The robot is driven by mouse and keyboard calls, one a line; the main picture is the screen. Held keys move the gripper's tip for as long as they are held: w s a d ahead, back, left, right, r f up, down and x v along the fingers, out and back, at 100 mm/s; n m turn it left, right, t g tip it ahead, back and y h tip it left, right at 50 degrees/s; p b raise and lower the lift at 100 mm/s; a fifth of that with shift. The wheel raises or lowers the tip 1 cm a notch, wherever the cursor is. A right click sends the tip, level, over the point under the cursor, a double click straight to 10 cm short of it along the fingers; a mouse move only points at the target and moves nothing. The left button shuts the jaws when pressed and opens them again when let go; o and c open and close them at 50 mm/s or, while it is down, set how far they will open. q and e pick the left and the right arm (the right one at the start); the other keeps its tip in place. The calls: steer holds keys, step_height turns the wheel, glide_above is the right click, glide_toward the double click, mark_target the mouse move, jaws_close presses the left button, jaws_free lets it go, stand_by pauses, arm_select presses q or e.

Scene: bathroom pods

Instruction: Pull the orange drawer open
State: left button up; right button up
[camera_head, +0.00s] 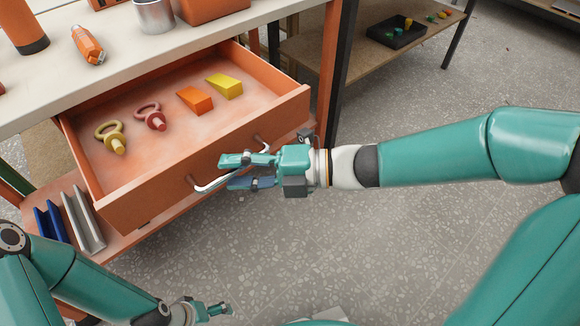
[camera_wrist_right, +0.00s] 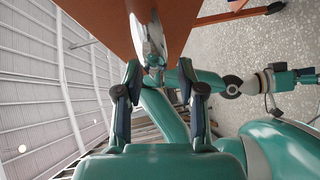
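The orange drawer (camera_head: 150,197) stands pulled well out of the bench. It holds two ring-headed pegs, one yellow (camera_head: 110,136) and one red (camera_head: 150,117), and two wedges, one orange (camera_head: 195,101) and one yellow (camera_head: 225,86). Its bar handle (camera_head: 208,186) is pale metal on the front panel. My right gripper (camera_head: 233,172) is at the handle, with one finger on each side of it. In the right wrist view its fingers (camera_wrist_right: 158,82) are spread, with the shiny handle (camera_wrist_right: 151,40) between and beyond the tips. My left gripper (camera_head: 218,311) is low in the head view, away from the drawer; its finger gap is unclear.
The bench top (camera_head: 120,68) carries a metal can (camera_head: 154,15) and an orange-and-white cylinder (camera_head: 88,45). Below, a shelf holds blue and grey channel pieces (camera_head: 83,220). Another table with a black tray (camera_head: 396,33) stands behind. The speckled floor (camera_head: 400,230) in front is clear.

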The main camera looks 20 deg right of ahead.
steer(key=v, duration=1.1)
steer(key=shift+a+f, duration=0.1)
steer(key=shift+a, duration=0.05)
